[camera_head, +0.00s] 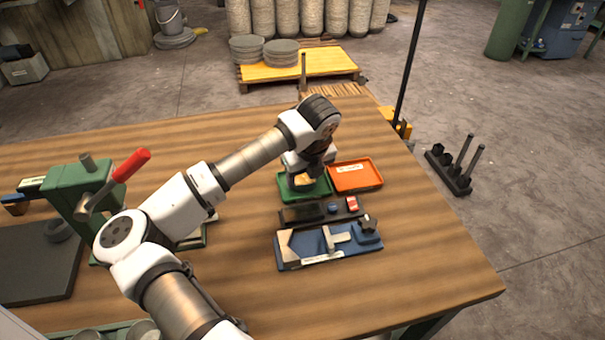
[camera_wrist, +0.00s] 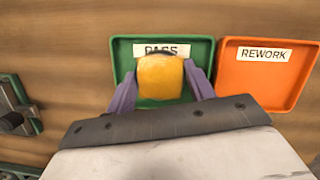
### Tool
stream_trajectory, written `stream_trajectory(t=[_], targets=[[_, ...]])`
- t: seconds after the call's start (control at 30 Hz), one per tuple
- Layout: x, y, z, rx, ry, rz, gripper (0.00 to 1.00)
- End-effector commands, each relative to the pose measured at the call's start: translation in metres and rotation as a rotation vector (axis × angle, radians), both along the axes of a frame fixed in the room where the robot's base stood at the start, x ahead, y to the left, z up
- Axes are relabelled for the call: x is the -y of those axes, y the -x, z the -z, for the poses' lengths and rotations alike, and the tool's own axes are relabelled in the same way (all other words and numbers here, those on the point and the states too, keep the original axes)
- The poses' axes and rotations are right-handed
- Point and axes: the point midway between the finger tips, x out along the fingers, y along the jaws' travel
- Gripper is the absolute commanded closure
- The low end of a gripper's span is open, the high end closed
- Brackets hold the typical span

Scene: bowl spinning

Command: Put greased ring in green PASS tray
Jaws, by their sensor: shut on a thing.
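The green PASS tray (camera_head: 287,190) lies on the wooden table, and its label is partly covered in the wrist view (camera_wrist: 199,48). My gripper (camera_wrist: 160,82) is over this tray with its purple fingers either side of a yellow-orange piece (camera_wrist: 160,77). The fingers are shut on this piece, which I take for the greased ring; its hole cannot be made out. In the head view the yellow piece (camera_head: 303,180) shows small below my gripper (camera_head: 305,178), within the tray's outline. I cannot tell whether it touches the tray floor.
An orange REWORK tray (camera_head: 357,177) stands close to the right of the green one. A dark holder (camera_head: 300,214) and a blue fixture (camera_head: 305,250) lie in front of the trays. A green press with a red handle (camera_head: 130,165) stands at left. The table's right side is clear.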

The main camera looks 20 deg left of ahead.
Motion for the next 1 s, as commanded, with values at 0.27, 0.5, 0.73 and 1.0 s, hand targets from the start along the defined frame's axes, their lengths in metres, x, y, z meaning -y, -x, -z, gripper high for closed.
stream_trajectory(t=[0.27, 0.5, 0.73, 1.0], targets=[[0.0, 0.0, 0.002, -0.001, 0.0, -0.001, 0.8], [0.0, 0.0, 0.002, -0.002, -0.001, -0.001, 0.25], [0.0, 0.0, 0.002, -0.002, -0.001, -0.001, 0.25], [-0.004, -0.004, -0.009, -0.001, -0.002, -0.001, 0.25]])
